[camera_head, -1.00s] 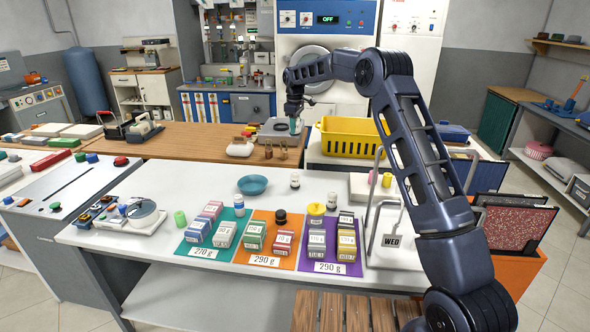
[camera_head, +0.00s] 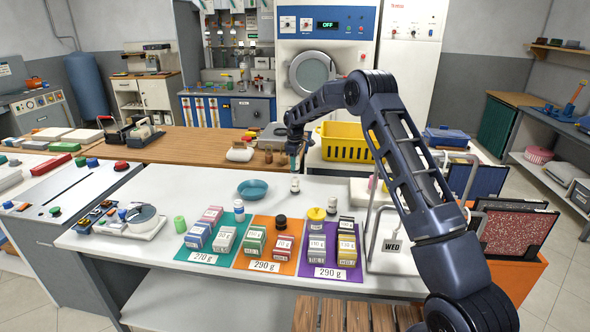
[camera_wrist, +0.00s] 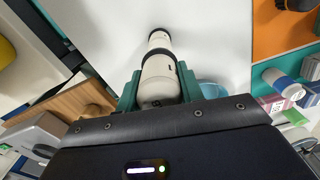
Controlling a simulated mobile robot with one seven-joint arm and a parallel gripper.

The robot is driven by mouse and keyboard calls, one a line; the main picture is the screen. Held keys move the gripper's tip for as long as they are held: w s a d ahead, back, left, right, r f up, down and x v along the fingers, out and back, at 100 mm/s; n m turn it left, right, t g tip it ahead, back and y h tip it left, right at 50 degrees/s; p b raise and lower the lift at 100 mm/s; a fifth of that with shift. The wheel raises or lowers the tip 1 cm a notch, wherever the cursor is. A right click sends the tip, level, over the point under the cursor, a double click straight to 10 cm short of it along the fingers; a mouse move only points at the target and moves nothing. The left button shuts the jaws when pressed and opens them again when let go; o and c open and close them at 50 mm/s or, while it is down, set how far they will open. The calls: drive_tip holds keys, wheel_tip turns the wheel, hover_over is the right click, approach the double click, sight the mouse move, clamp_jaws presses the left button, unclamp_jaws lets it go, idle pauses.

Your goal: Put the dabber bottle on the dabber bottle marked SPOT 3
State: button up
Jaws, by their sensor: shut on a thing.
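My gripper (camera_head: 294,160) is above the white counter, over a small white bottle with a dark top (camera_head: 295,184) that stands behind the coloured mats. In the wrist view my green fingers (camera_wrist: 159,86) are shut on a white dabber bottle (camera_wrist: 158,88). Beyond its far end, nearly in line with it, shows the standing white bottle with a dark band (camera_wrist: 158,38). I cannot tell whether the two bottles touch. No SPOT 3 marking is readable. In the head view the held bottle is too small and covered to make out clearly.
A teal bowl (camera_head: 252,188) sits left of the standing bottle. Teal, orange (camera_head: 241,262) and purple mats with boxes and several small bottles lie in front. A metal stand with a WED tag (camera_head: 393,246) and a yellow basket (camera_head: 343,143) are to the right and behind.

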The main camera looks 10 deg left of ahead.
drive_tip(key=shift+f, duration=1.45)
drive_tip(key=shift+f, duration=0.15)
drive_tip(key=o, duration=1)
drive_tip(key=shift+o, duration=0.2)
